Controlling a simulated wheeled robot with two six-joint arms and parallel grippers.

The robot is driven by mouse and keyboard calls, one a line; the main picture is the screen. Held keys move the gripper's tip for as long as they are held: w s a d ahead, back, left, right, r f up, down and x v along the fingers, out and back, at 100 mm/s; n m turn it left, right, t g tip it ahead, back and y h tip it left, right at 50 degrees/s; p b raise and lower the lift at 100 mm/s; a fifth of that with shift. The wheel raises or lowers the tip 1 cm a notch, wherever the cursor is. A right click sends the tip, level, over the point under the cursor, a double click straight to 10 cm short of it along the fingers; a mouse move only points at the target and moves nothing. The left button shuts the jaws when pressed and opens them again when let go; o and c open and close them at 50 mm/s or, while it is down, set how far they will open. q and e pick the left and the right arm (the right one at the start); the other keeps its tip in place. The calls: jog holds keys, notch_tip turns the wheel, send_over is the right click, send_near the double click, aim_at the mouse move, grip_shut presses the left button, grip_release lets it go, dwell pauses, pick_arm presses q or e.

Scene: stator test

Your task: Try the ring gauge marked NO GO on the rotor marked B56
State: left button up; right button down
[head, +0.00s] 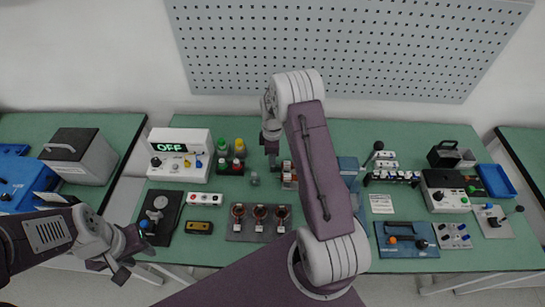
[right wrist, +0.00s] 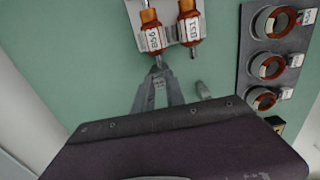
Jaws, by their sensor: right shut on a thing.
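The rotor whose tag seems to read B56 (right wrist: 151,30) is orange-brown with a steel shaft. It sits in a pale rack beside a second tagged rotor (right wrist: 188,24) in the right wrist view. The rotors also show in the head view (head: 288,173), partly behind my right arm. My right gripper (right wrist: 158,72) is shut on the lower shaft end of the B56 rotor; it also shows in the head view (head: 273,160). My left gripper (head: 131,260) appears open and empty at the front left table edge. I cannot make out a ring gauge marked NO GO.
A board with three copper-wound stators (head: 231,235) lies in front of the rotors. A small grey-green piece (head: 254,179) stands to their left. My right arm hides part of the table's middle.

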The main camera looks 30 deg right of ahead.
jog(key=shift+s+d+r, duration=0.1)
jog(key=shift+s+d, duration=0.05)
jog(key=shift+s, duration=0.2)
dwell(0.8)
jog(key=shift+w+a+p, duration=0.25)
jog(key=shift+a+p, duration=0.1)
jog(key=shift+a, duration=0.1)
dwell(1.1)
jog(key=shift+w+a, duration=0.2)
jog(key=shift+a, duration=0.05)
notch_tip(320, 180, up, 5)
jog(key=p, duration=0.4)
dwell(0.4)
